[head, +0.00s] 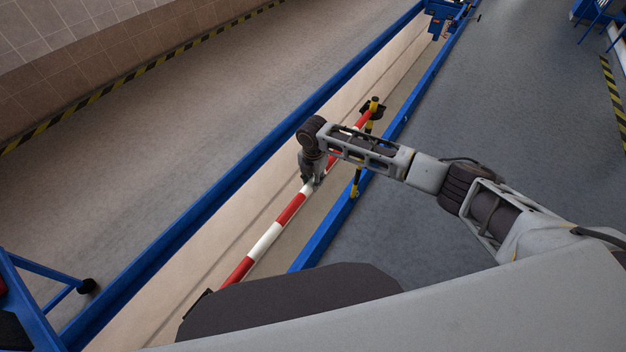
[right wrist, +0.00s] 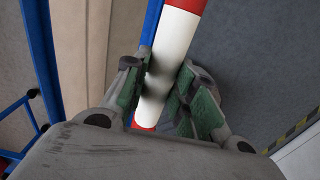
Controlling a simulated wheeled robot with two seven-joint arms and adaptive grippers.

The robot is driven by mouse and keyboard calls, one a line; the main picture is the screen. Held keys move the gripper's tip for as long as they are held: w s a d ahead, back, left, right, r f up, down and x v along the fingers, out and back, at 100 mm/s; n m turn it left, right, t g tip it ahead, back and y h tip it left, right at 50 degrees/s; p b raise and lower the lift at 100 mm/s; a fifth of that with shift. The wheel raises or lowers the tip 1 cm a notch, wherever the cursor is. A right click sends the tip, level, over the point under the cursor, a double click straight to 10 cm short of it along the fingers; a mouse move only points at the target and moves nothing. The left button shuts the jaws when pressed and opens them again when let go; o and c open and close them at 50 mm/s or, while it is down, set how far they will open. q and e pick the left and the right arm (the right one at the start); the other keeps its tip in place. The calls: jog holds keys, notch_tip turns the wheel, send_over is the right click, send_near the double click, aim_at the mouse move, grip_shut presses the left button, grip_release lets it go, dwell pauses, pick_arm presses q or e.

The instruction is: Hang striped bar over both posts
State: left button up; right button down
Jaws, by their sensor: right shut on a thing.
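The red-and-white striped bar (head: 265,240) runs diagonally in the head view, from the lower left to the upper right, across the long pit. My right gripper (head: 314,181) is shut on a white band of it near its middle. In the right wrist view, the bar (right wrist: 177,40) passes between the two green-padded fingers (right wrist: 158,92). A yellow-and-black post (head: 356,183) with a dark bracket on top stands by the bar's far end; my arm covers its middle. I cannot tell whether the bar rests in the bracket. A dark piece shows by the bar's near end, mostly hidden by my body.
Blue rails (head: 235,173) edge the pit on both sides. A blue device (head: 441,20) stands at the pit's far end. A blue frame with a dark round foot (head: 87,286) is at the lower left. Grey floor (head: 170,155) beside the pit is clear.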

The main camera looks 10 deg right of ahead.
aim_at(312, 180)
jog(key=c, duration=1.1)
grip_release()
jog(key=shift+r, duration=6.05)
jog(key=shift+a, duration=0.1)
